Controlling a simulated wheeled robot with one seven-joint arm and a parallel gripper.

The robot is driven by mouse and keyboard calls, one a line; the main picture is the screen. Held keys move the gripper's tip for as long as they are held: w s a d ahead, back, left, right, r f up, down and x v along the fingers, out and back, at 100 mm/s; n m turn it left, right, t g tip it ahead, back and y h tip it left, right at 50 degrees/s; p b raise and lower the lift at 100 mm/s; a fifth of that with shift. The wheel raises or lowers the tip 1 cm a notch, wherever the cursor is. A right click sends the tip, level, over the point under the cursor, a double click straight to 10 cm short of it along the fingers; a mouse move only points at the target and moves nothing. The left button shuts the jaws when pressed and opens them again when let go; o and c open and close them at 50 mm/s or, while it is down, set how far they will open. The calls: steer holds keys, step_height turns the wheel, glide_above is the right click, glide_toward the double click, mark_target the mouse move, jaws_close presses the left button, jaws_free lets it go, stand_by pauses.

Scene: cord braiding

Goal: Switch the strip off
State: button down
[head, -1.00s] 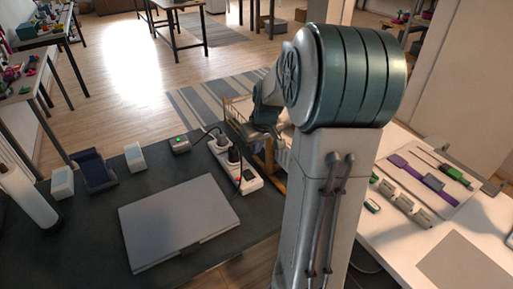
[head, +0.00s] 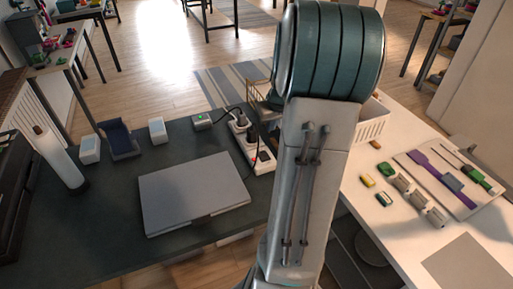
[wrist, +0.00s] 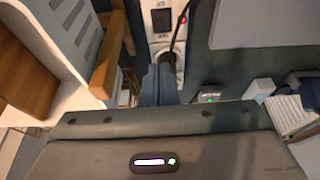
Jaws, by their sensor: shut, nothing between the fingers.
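The white power strip (head: 241,145) lies on the dark table beside my arm, with black plugs (head: 240,122) in it. A small red light glows near its near end, next to a dark switch (head: 264,156). In the wrist view the strip (wrist: 152,45) runs up from my fingers, with the dark square switch (wrist: 162,21) near the top edge and the red light lit beside it. My gripper (wrist: 160,80) is shut and empty, its fingers overlapping the strip's lower part in that view; I cannot tell if they touch. In the head view my arm hides the gripper.
A closed grey laptop (head: 194,194) lies left of the strip. A small box with a green light (head: 202,121) sits behind it. A wooden rack (wrist: 108,62) and a white basket (head: 372,124) stand close by. Black cables (wrist: 181,28) run over the strip.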

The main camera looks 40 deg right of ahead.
steer(key=p, duration=0.1)
glide_above(265, 156)
steer(key=f, duration=1.1)
steer(key=shift+w+d+f, duration=0.15)
steer(key=shift+w+f, duration=0.1)
steer(key=shift+f, duration=0.05)
steer(key=shift+p+x, duration=0.3)
steer(key=shift+x, duration=0.6)
steer(key=shift+s+f, duration=0.1)
steer(key=shift+f, duration=0.05)
steer(key=shift+f, duration=0.1)
steer(key=shift+s, duration=0.15)
steer(key=shift+s+a+f, duration=0.1)
steer(key=shift+s+a, duration=0.15)
steer(key=shift+s, duration=0.5)
